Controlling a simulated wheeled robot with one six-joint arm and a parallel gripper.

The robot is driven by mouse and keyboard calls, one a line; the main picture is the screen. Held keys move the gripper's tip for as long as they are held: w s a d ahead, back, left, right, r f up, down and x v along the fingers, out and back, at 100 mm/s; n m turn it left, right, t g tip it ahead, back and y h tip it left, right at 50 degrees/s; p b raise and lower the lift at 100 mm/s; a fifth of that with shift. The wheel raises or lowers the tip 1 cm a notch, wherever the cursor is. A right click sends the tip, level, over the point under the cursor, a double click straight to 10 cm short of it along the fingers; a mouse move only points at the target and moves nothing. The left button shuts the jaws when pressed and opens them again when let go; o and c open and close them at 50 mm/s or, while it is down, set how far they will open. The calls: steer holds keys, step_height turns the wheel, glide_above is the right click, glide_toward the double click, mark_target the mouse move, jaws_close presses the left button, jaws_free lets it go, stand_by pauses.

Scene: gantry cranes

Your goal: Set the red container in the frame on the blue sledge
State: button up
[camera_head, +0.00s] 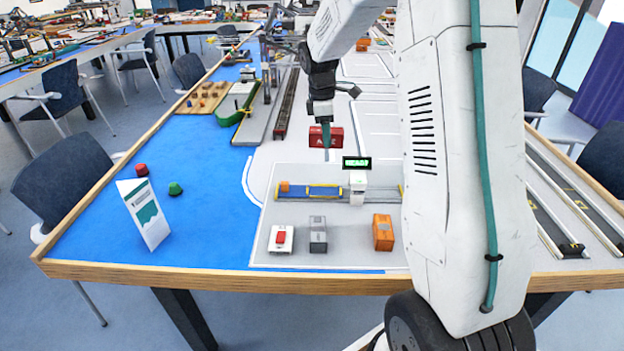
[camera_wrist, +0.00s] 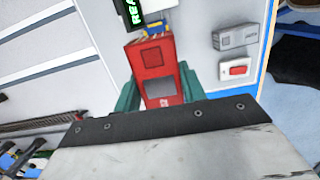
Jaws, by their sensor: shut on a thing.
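The red container (camera_head: 334,137) hangs in the air over the white board, held by my gripper (camera_head: 326,150). In the wrist view the red container (camera_wrist: 152,60) sits between the two teal fingers of my gripper (camera_wrist: 160,90), which are shut on its sides. The blue sledge (camera_head: 325,191) with its yellow-edged frame lies lower and nearer in the head view, on a long blue and grey track. In the wrist view a small blue and yellow part (camera_wrist: 158,28) shows just past the container; the rest is hidden.
A white post with a green-lit display (camera_head: 357,163) stands beside the track. An orange block (camera_head: 285,187) sits at its left end. A red button box (camera_head: 281,238), a grey block (camera_head: 318,234) and an orange container (camera_head: 383,232) stand in front. A white card (camera_head: 145,214) stands at left.

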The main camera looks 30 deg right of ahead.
mark_target(325, 191)
steer(key=shift+w+d+f, duration=0.1)
steer(key=shift+w, duration=0.2)
step_height(325, 191, down, 17)
steer(key=shift+f, duration=0.2)
steer(key=shift+f, duration=0.15)
steer(key=o, duration=1.1)
steer(key=shift+w, duration=0.1)
